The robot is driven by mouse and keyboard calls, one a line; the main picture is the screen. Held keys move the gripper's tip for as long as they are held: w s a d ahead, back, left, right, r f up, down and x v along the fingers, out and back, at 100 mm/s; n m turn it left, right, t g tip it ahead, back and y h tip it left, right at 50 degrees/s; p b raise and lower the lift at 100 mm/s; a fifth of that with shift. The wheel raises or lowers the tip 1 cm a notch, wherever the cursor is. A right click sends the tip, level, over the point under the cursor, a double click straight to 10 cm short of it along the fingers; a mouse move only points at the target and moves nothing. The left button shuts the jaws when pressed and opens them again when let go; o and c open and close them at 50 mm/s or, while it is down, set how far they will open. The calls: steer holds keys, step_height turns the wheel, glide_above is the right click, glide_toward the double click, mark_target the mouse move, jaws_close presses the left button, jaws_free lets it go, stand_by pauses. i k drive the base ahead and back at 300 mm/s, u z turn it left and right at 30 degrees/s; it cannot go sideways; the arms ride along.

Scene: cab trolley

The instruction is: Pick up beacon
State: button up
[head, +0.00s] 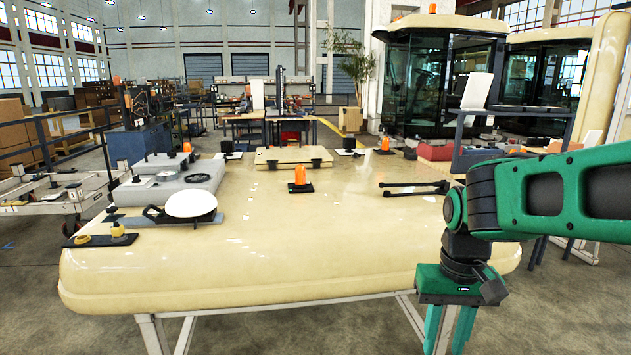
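An orange beacon (300,174) stands upright on a small black base near the middle of the cream cab roof panel. A second orange beacon (384,143) stands farther back on the panel, to the right. My gripper (449,338) hangs in front of the panel at the lower right, pointing down. Its two green fingers are apart with nothing visible between them, so it is open. The finger ends reach the bottom edge of the view. It is well apart from both beacons.
The cream panel (250,255) rests on a trolley frame and is mostly clear in front. A black wiper arm (415,187) lies at its right. A white mirror (191,203) and a grey unit (165,182) are at the left. A cream hatch (293,157) lies behind.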

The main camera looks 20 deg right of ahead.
mark_target(301, 175)
steer(key=z, duration=0.05)
steer(key=i, duration=1)
steer(key=u, duration=0.05)
